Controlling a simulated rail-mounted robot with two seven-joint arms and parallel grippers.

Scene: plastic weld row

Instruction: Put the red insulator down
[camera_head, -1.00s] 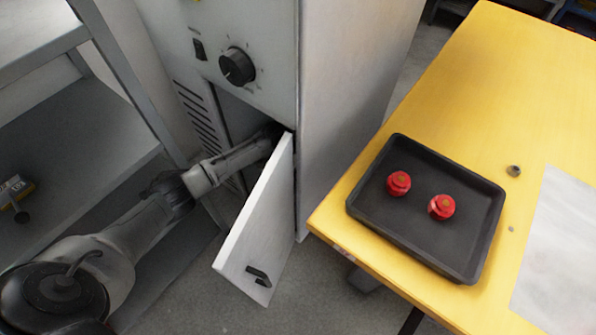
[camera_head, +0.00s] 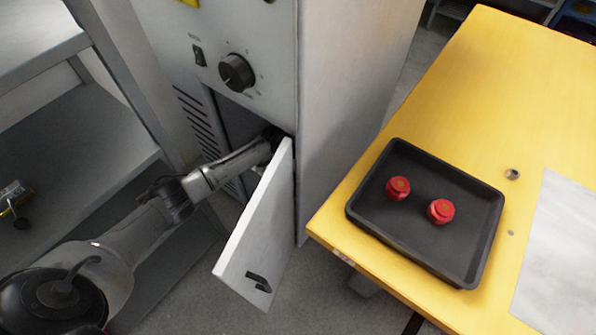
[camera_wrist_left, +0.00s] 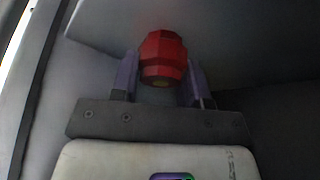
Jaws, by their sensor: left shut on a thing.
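My left arm reaches through the open door into the lower compartment of the grey cabinet (camera_head: 255,50); in the head view the left gripper is hidden inside. In the left wrist view my left gripper (camera_wrist_left: 162,75) is shut on a red insulator (camera_wrist_left: 163,56), which sits between its two fingers. Whether the insulator touches a surface in there, I cannot tell. Two more red insulators, a left one (camera_head: 398,188) and a right one (camera_head: 441,211), stand in a black tray (camera_head: 420,255) on the yellow table. My right gripper is not in view.
The white cabinet door (camera_head: 258,225) with a black handle stands open beside my forearm. The yellow table (camera_head: 490,75) is to the right, with a small round part (camera_head: 513,174) and a pale sheet (camera_head: 560,255). A grey shelf (camera_head: 75,150) is at the left.

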